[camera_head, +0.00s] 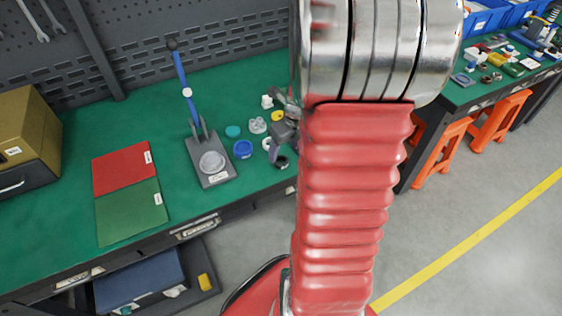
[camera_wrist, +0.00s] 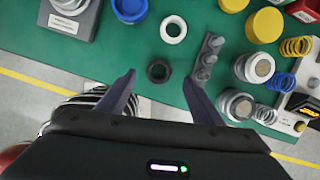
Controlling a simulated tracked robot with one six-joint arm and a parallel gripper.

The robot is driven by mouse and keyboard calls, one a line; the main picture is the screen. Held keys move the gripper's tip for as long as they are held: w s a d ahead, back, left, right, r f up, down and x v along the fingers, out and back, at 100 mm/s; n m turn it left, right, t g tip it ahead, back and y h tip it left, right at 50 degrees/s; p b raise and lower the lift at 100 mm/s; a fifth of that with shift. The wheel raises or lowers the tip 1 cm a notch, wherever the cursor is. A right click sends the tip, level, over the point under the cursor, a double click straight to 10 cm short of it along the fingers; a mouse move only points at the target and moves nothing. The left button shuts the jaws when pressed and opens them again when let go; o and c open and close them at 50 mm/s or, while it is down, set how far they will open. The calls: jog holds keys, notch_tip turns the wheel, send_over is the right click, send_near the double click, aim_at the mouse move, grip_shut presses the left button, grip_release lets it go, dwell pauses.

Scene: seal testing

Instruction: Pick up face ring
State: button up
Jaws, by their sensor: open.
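Two rings lie on the green bench in the wrist view: a black ring (camera_wrist: 159,71) and a white ring (camera_wrist: 173,30) beyond it. I cannot tell from looks which one is called the face ring. My gripper (camera_wrist: 160,77) is open and empty, with the black ring between its fingertips as seen from the wrist. The fingers do not appear to touch it; their height above it is unclear. In the head view my gripper (camera_head: 285,132) is partly hidden by my red arm. The white ring (camera_head: 266,144) and black ring (camera_head: 281,163) show beside it.
A grey multi-knob part (camera_wrist: 207,60) lies close to the right finger. A blue cap (camera_wrist: 130,8), yellow caps, metal parts and springs surround the rings. A blue-lever press (camera_head: 211,162) stands left, beside red (camera_head: 122,170) and green (camera_head: 130,210) mats. The bench's front edge is close.

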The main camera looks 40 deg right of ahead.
aim_at(281, 160)
dwell(0.3)
jog(key=shift+x, duration=2.65)
jog(key=shift+s+a, duration=0.1)
jog(key=c, duration=0.9)
